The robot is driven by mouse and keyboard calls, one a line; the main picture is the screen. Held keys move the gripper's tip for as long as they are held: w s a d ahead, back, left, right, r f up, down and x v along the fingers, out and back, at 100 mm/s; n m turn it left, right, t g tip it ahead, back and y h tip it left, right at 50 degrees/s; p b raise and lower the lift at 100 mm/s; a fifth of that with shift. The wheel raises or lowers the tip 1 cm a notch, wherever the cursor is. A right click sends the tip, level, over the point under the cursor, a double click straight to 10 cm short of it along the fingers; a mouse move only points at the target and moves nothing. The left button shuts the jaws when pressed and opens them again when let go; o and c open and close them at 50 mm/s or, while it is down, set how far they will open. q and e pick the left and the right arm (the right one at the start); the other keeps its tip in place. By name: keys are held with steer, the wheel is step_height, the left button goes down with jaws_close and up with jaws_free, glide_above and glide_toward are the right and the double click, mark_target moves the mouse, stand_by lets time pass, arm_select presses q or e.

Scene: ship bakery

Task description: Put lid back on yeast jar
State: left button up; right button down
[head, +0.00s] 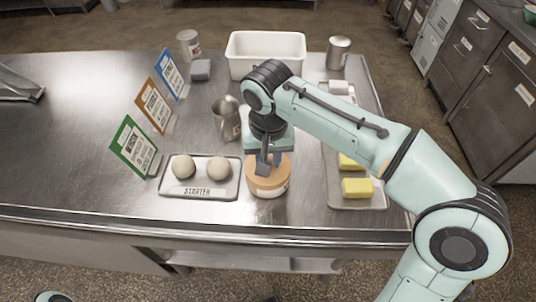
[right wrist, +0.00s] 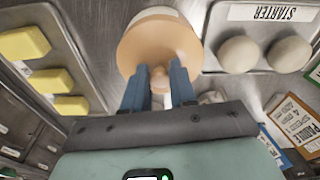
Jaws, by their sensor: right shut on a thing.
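The yeast jar (head: 269,190) stands near the front edge of the steel table. A round tan lid (head: 284,169) covers its top in the head view; whether it is fully seated I cannot tell. In the right wrist view the lid (right wrist: 158,41) is a wide disc with a small knob (right wrist: 158,78) between the fingers. My right gripper (head: 265,163) points down over the jar and is shut on the knob of the lid. The gripper hides part of the lid in the head view. My left gripper is not in view.
A tray labelled STARTER (head: 205,191) with two dough balls sits left of the jar. A tray with yellow blocks (head: 357,188) lies right. A metal pitcher (head: 226,120), a white bin (head: 266,52) and upright cards (head: 134,147) stand behind.

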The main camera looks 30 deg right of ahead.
steer(key=shift+c, duration=1.8)
jaws_free()
step_height(320, 180, up, 3)
steer(key=p, duration=0.2)
steer(key=shift+p, duration=0.35)
steer(key=shift+r+p, duration=1.85)
steer(key=shift+r, duration=0.2)
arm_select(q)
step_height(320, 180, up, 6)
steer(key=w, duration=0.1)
arm_select(e)
jaws_close()
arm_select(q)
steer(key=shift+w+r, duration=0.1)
